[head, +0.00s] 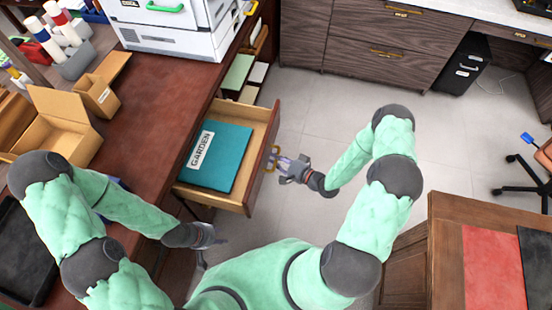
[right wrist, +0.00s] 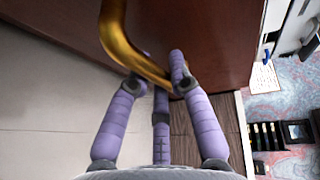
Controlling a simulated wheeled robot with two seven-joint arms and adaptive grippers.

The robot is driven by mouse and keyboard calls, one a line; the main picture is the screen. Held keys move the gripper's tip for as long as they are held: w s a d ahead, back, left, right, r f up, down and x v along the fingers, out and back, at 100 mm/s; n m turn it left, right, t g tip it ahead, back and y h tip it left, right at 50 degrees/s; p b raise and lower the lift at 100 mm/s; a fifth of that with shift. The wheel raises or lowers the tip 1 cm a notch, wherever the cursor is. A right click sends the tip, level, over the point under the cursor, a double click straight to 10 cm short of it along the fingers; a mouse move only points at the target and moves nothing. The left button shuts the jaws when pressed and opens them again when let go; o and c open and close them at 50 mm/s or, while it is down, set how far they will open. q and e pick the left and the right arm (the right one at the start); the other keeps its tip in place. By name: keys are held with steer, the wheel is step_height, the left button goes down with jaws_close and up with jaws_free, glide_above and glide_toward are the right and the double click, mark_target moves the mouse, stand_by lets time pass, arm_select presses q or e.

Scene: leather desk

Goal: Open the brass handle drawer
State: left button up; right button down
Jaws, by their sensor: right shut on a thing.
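The drawer (head: 256,185) under the brown desk is pulled well out, with a teal folder labelled GARDEN (head: 222,153) lying inside. Its brass handle (head: 272,158) is on the drawer's front. My right gripper (head: 284,163) is at the handle, its fingers closed around the bar. In the right wrist view the brass handle (right wrist: 119,40) runs down between the purple fingers (right wrist: 160,75), against the dark red drawer front (right wrist: 200,40). My left gripper (head: 212,237) hangs low beside the desk, near the drawer's lower left; its fingers are too small to read.
A higher drawer or shelf with files (head: 238,75) is beyond the open one. Open cardboard boxes (head: 58,125) and a white cabinet (head: 175,30) stand on the desk (head: 150,120). Grey floor (head: 320,110) is clear right of the drawer. A wooden table (head: 445,240) stands at lower right.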

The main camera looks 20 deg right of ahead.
steer(key=c, duration=1.1)
jaws_free()
steer(key=v, duration=1.2)
steer(key=shift+w, duration=0.1)
